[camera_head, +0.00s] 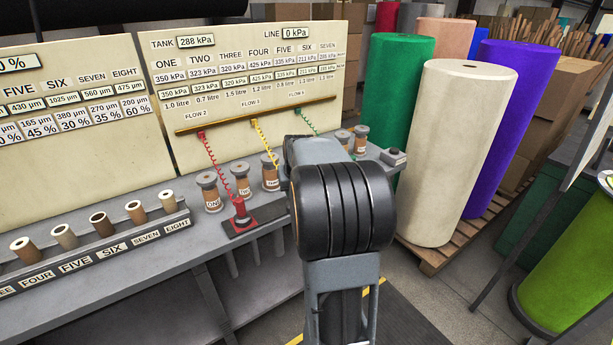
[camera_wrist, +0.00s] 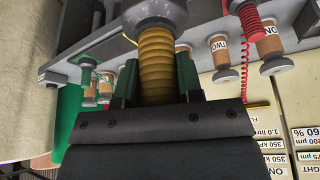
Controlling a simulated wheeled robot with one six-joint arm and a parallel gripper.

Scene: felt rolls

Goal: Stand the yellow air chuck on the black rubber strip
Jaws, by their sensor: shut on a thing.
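The yellow air chuck (camera_wrist: 157,65) is a ribbed ochre-yellow body with a grey flanged end. In the wrist view it sits between the two dark green fingers of my gripper (camera_wrist: 155,80), which is shut on it. In the head view my arm hides the chuck and fingers; a yellow coiled hose (camera_head: 262,140) runs down behind my arm. The black rubber strip (camera_head: 264,217) lies on the grey bench, its right part hidden by my arm. A red chuck (camera_head: 240,212) stands on its left part. I cannot tell whether the yellow chuck touches the bench.
Small canisters stand behind the strip, including ONE (camera_head: 209,192) and TWO (camera_head: 238,181). A labelled rack of small rolls (camera_head: 95,245) is at left. A gauge board (camera_head: 255,75) rises behind. Tall felt rolls, such as the cream one (camera_head: 455,150), stand on a pallet at right.

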